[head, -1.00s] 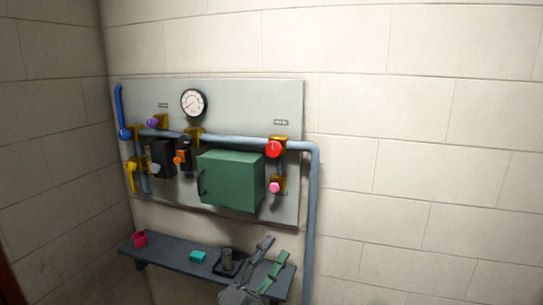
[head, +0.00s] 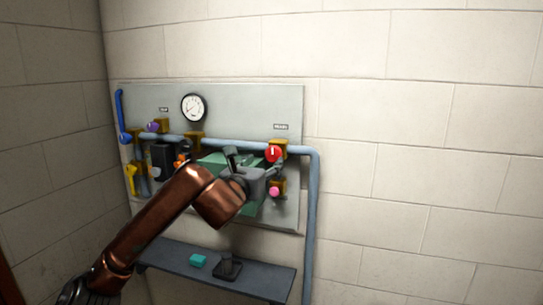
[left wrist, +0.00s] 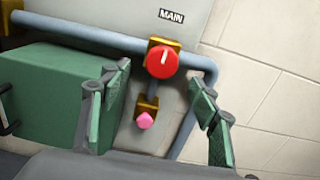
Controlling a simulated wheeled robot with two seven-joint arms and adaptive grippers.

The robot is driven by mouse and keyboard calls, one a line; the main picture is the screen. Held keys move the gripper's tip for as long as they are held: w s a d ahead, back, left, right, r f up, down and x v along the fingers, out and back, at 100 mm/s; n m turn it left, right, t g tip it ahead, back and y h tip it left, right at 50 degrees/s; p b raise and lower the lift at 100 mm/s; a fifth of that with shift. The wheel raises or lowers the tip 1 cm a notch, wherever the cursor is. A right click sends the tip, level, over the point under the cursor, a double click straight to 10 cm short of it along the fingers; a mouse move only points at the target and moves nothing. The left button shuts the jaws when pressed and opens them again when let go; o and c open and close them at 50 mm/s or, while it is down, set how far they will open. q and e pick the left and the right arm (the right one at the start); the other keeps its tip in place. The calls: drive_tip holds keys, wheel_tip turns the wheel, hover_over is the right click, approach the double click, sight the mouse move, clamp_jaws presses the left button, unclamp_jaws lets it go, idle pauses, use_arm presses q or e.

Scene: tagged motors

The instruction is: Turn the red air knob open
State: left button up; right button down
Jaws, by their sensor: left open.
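The red knob (head: 273,154) sits on a yellow block on the blue-grey pipe, at the right of the wall panel. In the left wrist view the red knob (left wrist: 161,61) faces me, with a white mark pointing roughly up and a "MAIN" label (left wrist: 171,16) above it. My left gripper (head: 256,163) is just left of the knob in the head view. In the left wrist view its open green-padded fingers (left wrist: 155,104) stand apart with the knob beyond and between them, not gripped. My right gripper does not show.
A pink knob (left wrist: 145,121) is just below the red one. The green box (left wrist: 60,85) stands out from the panel to the left, close to a finger. The wall to the right is clear.

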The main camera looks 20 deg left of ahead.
sight(272, 156)
use_arm(q)
drive_tip(key=w+p, duration=0.3)
drive_tip(key=w, duration=0.3)
drive_tip(key=shift+w+d, duration=0.15)
drive_tip(key=shift+d, duration=0.05)
drive_tip(key=shift+w+f, duration=0.1)
drive_tip(key=shift+w, duration=0.3)
drive_tip(key=c, duration=1.2)
